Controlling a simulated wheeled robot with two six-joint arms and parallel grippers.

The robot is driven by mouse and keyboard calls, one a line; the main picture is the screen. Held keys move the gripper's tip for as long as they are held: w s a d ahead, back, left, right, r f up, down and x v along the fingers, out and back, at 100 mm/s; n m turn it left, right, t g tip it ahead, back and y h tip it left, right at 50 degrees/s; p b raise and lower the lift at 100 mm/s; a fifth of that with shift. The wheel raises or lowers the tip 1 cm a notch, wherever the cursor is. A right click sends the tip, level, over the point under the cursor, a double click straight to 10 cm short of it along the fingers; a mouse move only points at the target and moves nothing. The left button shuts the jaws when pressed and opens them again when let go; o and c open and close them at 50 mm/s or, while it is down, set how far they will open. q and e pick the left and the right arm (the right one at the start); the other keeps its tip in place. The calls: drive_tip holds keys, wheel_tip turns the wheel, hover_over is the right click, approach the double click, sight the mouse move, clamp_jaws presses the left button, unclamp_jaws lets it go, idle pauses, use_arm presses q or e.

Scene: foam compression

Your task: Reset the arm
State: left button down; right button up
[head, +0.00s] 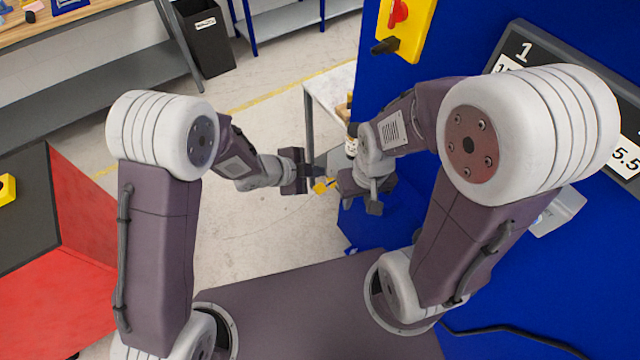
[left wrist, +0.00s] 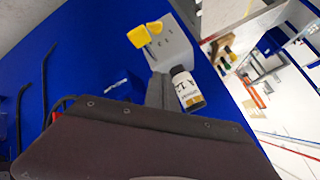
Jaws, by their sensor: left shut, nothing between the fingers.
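My left gripper (head: 312,183) is near the middle of the head view, at the end of the arm from the left. It is shut and holds nothing. In the left wrist view a grey finger part (left wrist: 160,90) rises from the dark gripper body. My right gripper (head: 362,198) is just to the right and slightly lower, pointing down beside the blue machine. Its finger gap is not clear. Small yellow pieces (head: 324,186) show by the left fingertips. Both arms are bent, with their elbows towards the camera.
The blue machine (head: 530,265) with a display fills the right side. A white table (head: 330,92) stands behind the grippers. A labelled bottle (left wrist: 187,90) shows close to my left gripper. A red and dark fixture (head: 70,285) is at left. A bin (head: 205,38) stands behind.

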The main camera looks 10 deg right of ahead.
idle(0.7)
use_arm(q)
drive_tip(key=w+a+r+n+t, duration=0.3)
drive_tip(key=w+a+r, duration=0.4)
drive_tip(key=a+r, duration=0.1)
drive_tip(key=a+r+n+t+y, duration=0.2)
drive_tip(key=a+n+y, duration=0.5)
drive_tip(key=a, duration=0.8)
drive_tip(key=s+a+f+n+g, duration=0.2)
drive_tip(key=s+n, duration=0.2)
drive_tip(key=s, duration=0.2)
drive_tip(key=s+a+f+n+g, duration=0.2)
drive_tip(key=s+n+g, duration=0.1)
drive_tip(key=s, duration=0.4)
drive_tip(key=s+a+f+n+g+y, duration=0.1)
drive_tip(key=s+f+n+g, duration=0.1)
drive_tip(key=s+n, duration=0.3)
drive_tip(key=shift+s+a+f+g+b, duration=0.2)
drive_tip(key=shift+s+a+g+b, duration=0.15)
drive_tip(key=shift+s, duration=0.45)
